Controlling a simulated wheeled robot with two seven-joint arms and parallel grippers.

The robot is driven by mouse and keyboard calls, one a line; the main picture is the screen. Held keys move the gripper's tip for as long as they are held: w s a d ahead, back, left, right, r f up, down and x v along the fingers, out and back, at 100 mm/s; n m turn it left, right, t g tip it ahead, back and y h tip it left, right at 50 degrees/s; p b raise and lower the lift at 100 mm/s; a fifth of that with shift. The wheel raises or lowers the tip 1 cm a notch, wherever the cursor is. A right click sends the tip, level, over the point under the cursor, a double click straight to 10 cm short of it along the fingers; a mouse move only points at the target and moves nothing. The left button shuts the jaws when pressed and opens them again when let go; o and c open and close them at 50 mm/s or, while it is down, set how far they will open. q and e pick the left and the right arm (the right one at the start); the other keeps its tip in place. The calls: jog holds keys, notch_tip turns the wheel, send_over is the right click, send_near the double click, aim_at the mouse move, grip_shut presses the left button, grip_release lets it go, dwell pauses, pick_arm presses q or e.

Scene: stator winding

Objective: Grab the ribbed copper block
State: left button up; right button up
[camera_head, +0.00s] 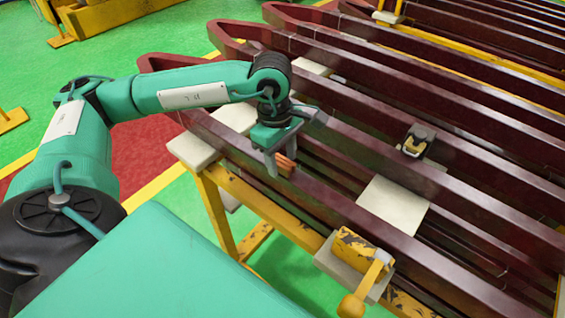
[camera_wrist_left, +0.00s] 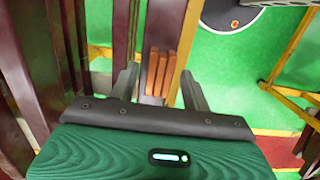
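The ribbed copper block (camera_head: 286,166) sits on the near dark red bar, partly hidden by my left gripper (camera_head: 280,159) in the head view. In the left wrist view the block (camera_wrist_left: 160,72) shows as several parallel orange-brown ribs. There my left gripper (camera_wrist_left: 158,78) is open, with one finger on each side of the block and a visible gap on both sides. I cannot tell how deep the fingertips reach beside the block. My right gripper is not in view.
Long dark red bars (camera_head: 365,132) run side by side on a yellow stand (camera_head: 262,205). A dark clamp-like object (camera_head: 418,140) sits among the bars. Green floor (camera_head: 300,280) lies in front.

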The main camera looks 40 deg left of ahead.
pick_arm(q)
grip_shut()
notch_tip(320, 180, up, 13)
jog(key=b, duration=0.3)
notch_tip(320, 180, up, 7)
send_over(283, 161)
jog(key=shift+a, duration=0.15)
